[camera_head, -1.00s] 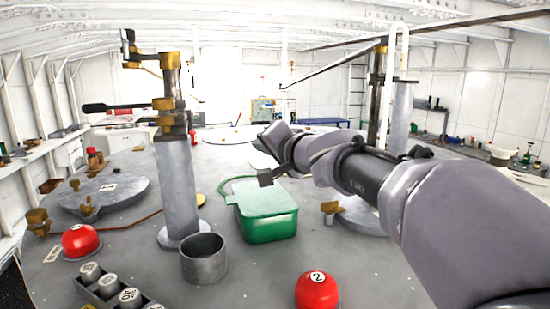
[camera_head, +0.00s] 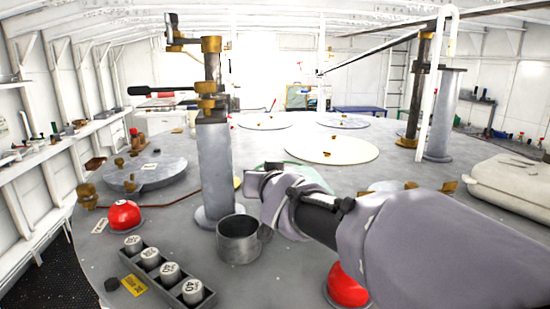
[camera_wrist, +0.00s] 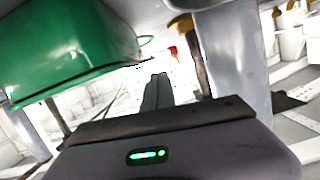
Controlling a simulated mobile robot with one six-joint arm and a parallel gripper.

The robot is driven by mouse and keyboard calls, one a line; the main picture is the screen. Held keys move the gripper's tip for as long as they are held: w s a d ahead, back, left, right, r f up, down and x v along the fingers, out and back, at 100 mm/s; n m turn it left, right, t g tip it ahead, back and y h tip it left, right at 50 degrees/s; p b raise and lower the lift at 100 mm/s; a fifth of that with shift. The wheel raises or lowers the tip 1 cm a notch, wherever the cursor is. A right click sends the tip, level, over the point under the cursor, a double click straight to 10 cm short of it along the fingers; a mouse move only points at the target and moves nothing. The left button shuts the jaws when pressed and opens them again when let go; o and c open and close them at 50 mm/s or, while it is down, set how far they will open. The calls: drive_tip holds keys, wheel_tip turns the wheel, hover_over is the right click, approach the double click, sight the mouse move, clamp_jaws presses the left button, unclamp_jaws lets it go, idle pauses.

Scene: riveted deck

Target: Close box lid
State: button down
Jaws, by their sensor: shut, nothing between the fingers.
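The green box (camera_wrist: 70,40) fills the upper left of the wrist view, which looks upside down, with its rim along the lower edge. In the head view my arm hides most of the box; only a pale green strip (camera_head: 296,170) shows above the arm. I cannot tell how the lid stands. My gripper (camera_wrist: 158,88) is shut and empty, its fingers apart from the box in the wrist picture. In the head view my arm covers the area around the fingertips.
A grey post (camera_head: 215,165) stands left of my arm, with a metal cup (camera_head: 238,246) at its foot. Red domes (camera_head: 125,215) (camera_head: 346,288) and a rack of weights (camera_head: 165,272) are nearby. A beige case (camera_head: 515,185) lies at the right. The deck behind has flat round covers (camera_head: 331,150).

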drive_tip(key=shift+a+f+b, duration=0.2)
drive_tip(key=shift+f+b, duration=0.25)
drive_tip(key=shift+f, duration=0.5)
drive_tip(key=shift+s+f, duration=0.1)
